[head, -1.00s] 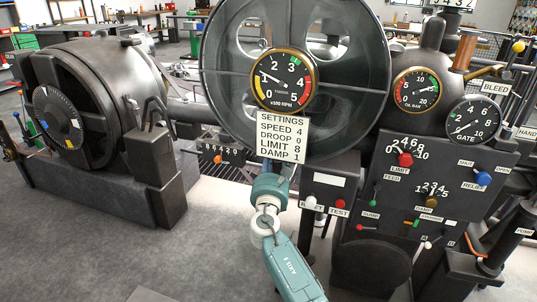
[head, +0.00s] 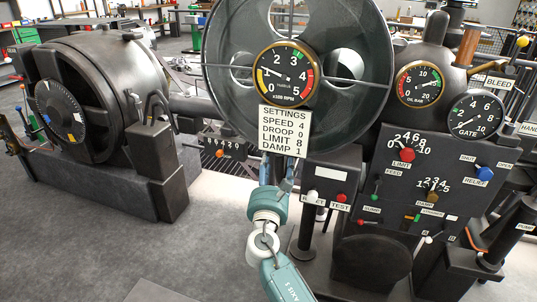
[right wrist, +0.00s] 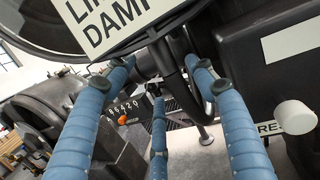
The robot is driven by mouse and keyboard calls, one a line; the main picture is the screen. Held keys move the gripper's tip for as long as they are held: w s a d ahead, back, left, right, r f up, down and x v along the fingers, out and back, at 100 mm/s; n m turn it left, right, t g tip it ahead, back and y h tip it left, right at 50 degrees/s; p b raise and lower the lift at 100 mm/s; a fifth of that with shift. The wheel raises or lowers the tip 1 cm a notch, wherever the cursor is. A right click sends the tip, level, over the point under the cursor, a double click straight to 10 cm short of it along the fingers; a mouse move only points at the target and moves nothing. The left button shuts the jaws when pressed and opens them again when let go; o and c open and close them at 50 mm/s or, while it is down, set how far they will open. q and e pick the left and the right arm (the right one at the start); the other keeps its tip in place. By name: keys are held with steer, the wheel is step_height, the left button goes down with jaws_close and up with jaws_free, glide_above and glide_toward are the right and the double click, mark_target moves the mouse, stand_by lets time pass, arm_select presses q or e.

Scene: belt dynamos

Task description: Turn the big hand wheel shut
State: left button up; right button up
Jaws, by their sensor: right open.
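A large dark round wheel (head: 345,110) with a wide rim and thin spokes stands upright at the top centre of the head view, behind the rpm gauge (head: 286,75). Its lower edge shows dark at the top left of the right wrist view. My right gripper (head: 278,174) points up just below the settings sign (head: 285,131), its tips partly hidden there. In the right wrist view its blue fingers (right wrist: 165,80) are spread and empty, close under the sign (right wrist: 110,25). A dark curved bar lies beyond the fingers; I cannot tell whether they touch it. My left gripper does not show.
A control panel with a red limit knob (head: 407,155), a blue relief knob (head: 484,174) and small levers stands right of my arm. A white knob (right wrist: 295,117) is close to the right finger. A dark drum machine (head: 120,90) stands left. Floor is clear at lower left.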

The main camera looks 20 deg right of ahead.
steer(key=shift+s+a+f, duration=0.1)
steer(key=shift+s+a, duration=0.1)
steer(key=shift+s, duration=0.35)
steer(key=shift+f, duration=0.15)
